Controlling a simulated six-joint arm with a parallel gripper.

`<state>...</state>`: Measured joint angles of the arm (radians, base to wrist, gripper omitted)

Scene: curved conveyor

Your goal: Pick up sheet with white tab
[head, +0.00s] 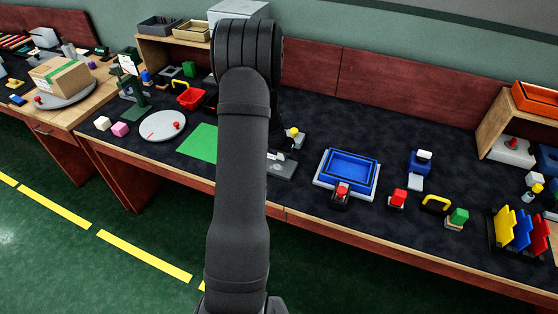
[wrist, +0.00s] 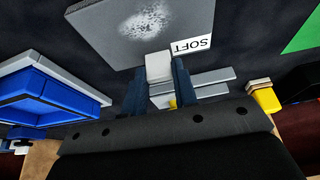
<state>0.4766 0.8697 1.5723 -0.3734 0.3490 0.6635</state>
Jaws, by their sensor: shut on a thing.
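A grey sheet (wrist: 112,32) with a pale speckled patch and a white label reading SOFT fills the upper middle of the wrist view. Its white tab (wrist: 158,66) sticks out from the near edge. My gripper (wrist: 158,72) has its two dark blue fingers on either side of the tab and is shut on it. Whether the sheet touches the dark table or hangs above it is hard to tell. In the head view my arm hides the gripper and most of this spot.
A blue tray (head: 349,167) stands right of my arm, and it shows at left in the wrist view (wrist: 45,95). A green square (head: 199,142) lies left of my arm. A yellow-topped piece (head: 294,131) stands close by. Several small blocks stand farther right.

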